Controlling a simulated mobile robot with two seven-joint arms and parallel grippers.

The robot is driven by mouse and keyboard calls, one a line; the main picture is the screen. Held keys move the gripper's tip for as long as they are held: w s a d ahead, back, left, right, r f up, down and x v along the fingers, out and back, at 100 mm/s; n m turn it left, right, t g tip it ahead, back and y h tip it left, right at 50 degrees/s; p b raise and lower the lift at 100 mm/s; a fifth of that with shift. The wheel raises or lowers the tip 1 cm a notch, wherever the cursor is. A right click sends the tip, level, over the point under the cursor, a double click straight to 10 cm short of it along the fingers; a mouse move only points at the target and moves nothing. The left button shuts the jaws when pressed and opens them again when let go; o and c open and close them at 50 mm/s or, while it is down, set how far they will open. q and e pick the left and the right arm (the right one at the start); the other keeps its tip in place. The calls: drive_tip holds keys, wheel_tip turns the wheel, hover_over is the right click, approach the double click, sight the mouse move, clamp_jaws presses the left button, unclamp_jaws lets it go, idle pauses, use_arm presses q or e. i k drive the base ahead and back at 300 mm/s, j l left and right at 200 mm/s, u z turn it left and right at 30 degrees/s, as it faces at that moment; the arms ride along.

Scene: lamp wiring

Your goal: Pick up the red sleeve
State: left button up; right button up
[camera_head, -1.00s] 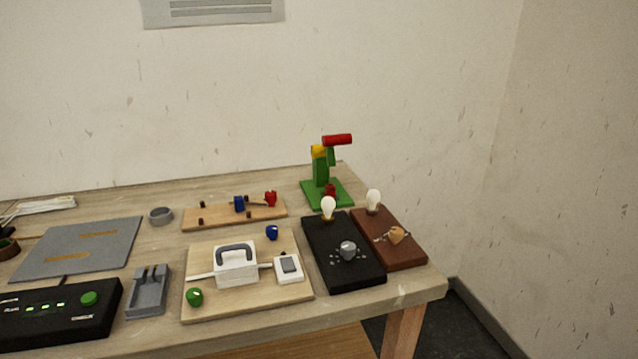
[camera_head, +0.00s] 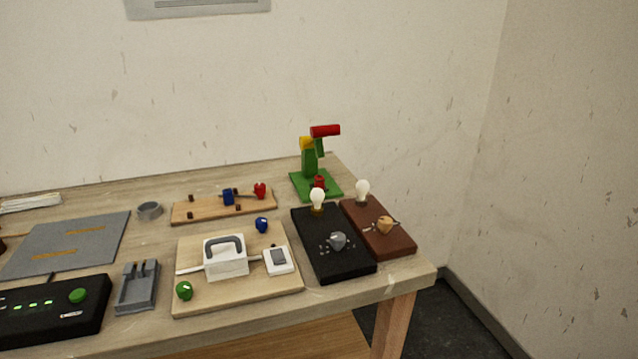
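Several red parts show at the back of the table. A small red piece (camera_head: 260,190) sits at the right end of a low wooden rack (camera_head: 200,207), beside a blue piece (camera_head: 228,197). A red cylinder (camera_head: 325,131) lies across the top of a green stand (camera_head: 309,163), and a small red part (camera_head: 319,182) is low on that stand. I cannot tell for certain which is the red sleeve; the rack piece is small and its shape is unclear. Neither of my grippers is in view.
A white handled switch box (camera_head: 226,265) is on a wooden board in front of the rack. Black (camera_head: 345,268) and brown (camera_head: 400,243) bulb boards stand at right, near the table's edge. A grey mat (camera_head: 50,252), grey ring (camera_head: 149,210), grey holder (camera_head: 126,300) and black control box (camera_head: 20,327) are left.

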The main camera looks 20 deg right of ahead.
sight(319, 179)
drive_tip(key=i, duration=0.55)
drive_tip(key=z, duration=1.1)
